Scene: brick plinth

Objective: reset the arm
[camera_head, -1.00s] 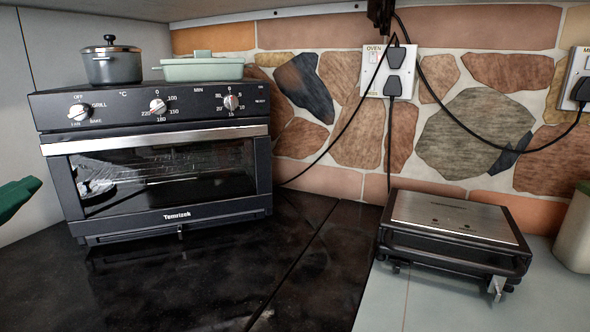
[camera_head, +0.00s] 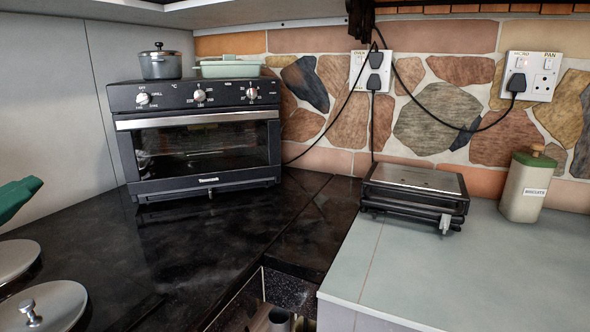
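My gripper is not in the picture, so I cannot see its fingers or whether it holds anything. A dark green piece shows at the left edge, above the black counter (camera_head: 225,240); most of it is cut off, and I cannot tell what it belongs to.
A black oven (camera_head: 200,150) bears a grey pot (camera_head: 160,66) and a pale green dish (camera_head: 228,70). A grill (camera_head: 415,190) and biscuit jar (camera_head: 525,188) stand on the grey counter (camera_head: 470,270). Two lids (camera_head: 50,308) lie lower left. The middle black counter is clear.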

